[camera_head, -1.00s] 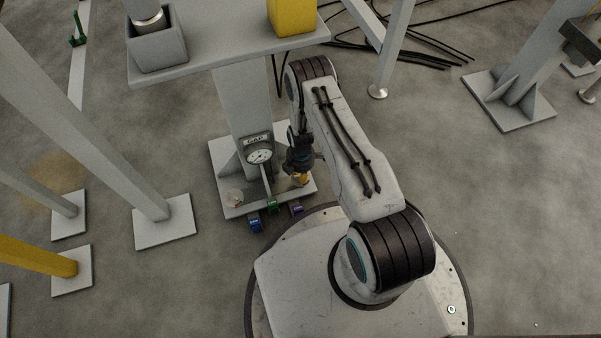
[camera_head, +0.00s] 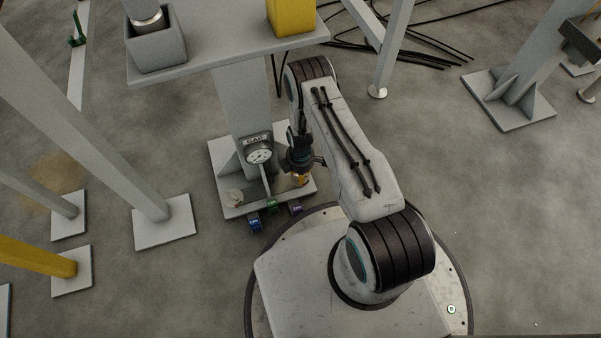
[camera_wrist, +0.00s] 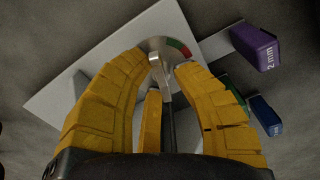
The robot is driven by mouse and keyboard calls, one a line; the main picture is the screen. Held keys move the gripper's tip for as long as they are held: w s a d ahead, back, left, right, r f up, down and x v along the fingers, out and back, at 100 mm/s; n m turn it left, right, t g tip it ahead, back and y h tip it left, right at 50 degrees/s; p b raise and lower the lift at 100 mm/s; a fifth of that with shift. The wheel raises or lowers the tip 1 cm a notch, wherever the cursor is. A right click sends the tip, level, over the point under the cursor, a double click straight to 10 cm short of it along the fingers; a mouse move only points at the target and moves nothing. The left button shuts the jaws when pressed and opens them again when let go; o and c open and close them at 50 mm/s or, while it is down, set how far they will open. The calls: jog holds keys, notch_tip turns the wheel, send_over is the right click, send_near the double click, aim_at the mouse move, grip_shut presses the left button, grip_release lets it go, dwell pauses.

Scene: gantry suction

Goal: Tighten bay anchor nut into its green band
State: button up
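The bay anchor nut (camera_wrist: 156,57) is a small grey piece between my fingertips in the wrist view. Beneath it is a pale disc with a red and green band (camera_wrist: 179,47). My gripper (camera_wrist: 164,62) has several segmented yellow fingers, spread around the nut with a visible gap on the right side. I see no clear contact. In the head view my gripper (camera_head: 300,181) points down over the right part of the grey base plate (camera_head: 231,210), and the nut is hidden there. A round gauge marked GAP (camera_head: 259,156) stands left of my gripper; its reading is too small to tell.
A purple block marked 2 mm (camera_wrist: 257,46), a green block (camera_head: 271,206) and a blue block (camera_head: 254,224) sit along the plate's front edge. A thick grey column (camera_head: 243,100) rises behind, carrying a shelf (camera_head: 220,50).

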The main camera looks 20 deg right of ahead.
jog(key=o, duration=0.4)
jog(key=shift+s+f, duration=0.1)
jog(key=shift+s, duration=0.25)
jog(key=shift+w, duration=0.15)
jog(key=shift+r, duration=0.4)
notch_tip(320, 180, up, 11)
jog(key=shift+r, duration=0.15)
